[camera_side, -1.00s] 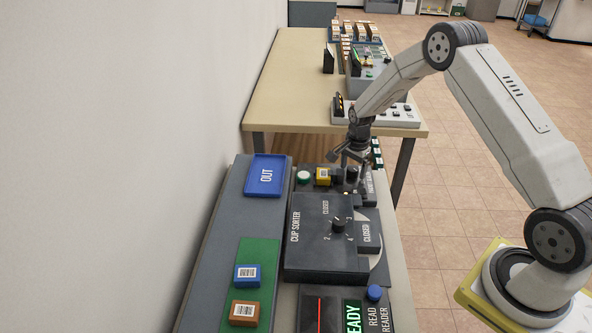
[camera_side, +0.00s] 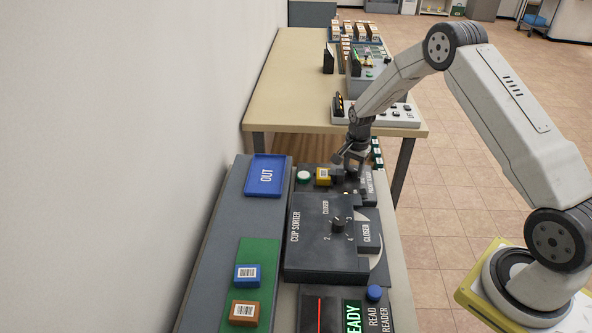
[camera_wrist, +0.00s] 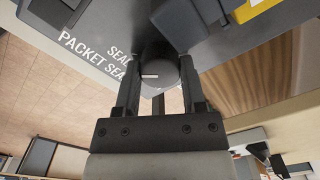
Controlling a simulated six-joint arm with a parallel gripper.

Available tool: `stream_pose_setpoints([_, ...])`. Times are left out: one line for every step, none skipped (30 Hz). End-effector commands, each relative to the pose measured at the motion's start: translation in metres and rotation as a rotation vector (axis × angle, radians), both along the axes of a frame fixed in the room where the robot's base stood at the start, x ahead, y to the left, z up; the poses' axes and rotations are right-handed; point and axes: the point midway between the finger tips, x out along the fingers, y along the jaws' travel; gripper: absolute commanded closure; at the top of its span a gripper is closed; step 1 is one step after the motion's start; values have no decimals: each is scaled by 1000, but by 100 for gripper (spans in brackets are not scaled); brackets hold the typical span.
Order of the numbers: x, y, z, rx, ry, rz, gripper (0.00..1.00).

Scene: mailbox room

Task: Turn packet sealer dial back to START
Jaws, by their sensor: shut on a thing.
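The packet sealer (camera_wrist: 90,18) is a dark panel with white lettering, partly readable as "SEAL" and "PACKET SEA" in the wrist view. Its dial (camera_wrist: 160,72) is a round dark knob with a short pale mark on its face. My gripper (camera_wrist: 164,80) has one finger on each side of the dial and is shut on it. In the side view my gripper (camera_side: 352,160) is at the far end of the console, and it hides most of the dial there. I cannot read a START label or which position the dial points to.
A yellow block (camera_side: 323,176) and a round green-white button (camera_side: 303,176) are just left of my gripper. The cup sorter (camera_side: 318,240) with its own knob is nearer the camera. A blue OUT tray (camera_side: 266,175) lies to the left. A tan table (camera_side: 290,80) stands behind.

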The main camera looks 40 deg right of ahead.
Motion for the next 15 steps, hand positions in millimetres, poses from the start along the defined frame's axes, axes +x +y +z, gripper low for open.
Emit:
stream_pose_setpoints([0, 0, 0, 1, 0, 30, 100])
stream_pose_setpoints([0, 0, 0, 1, 0, 51, 100])
stream_pose_setpoints([0, 0, 0, 1, 0, 81, 100])
stream_pose_setpoints([0, 0, 0, 1, 0, 105, 100])
stream_pose_setpoints([0, 0, 0, 1, 0, 129, 100])
stream_pose_setpoints([0, 0, 0, 1, 0, 161, 100])
stream_pose_setpoints([0, 0, 0, 1, 0, 185, 100])
stream_pose_setpoints([0, 0, 0, 2, 0, 209, 100])
stream_pose_setpoints([0, 0, 0, 1, 0, 241, 100])
stream_pose_setpoints([0, 0, 0, 1, 0, 265, 100])
stream_pose_setpoints([0, 0, 0, 1, 0, 288, 100])
stream_pose_setpoints([0, 0, 0, 1, 0, 318, 100])
stream_pose_setpoints([0, 0, 1, 1, 1, 339, 100])
stream_pose_setpoints([0, 0, 1, 1, 0, 359, 100])
stream_pose_setpoints([0, 0, 1, 1, 0, 384, 100])
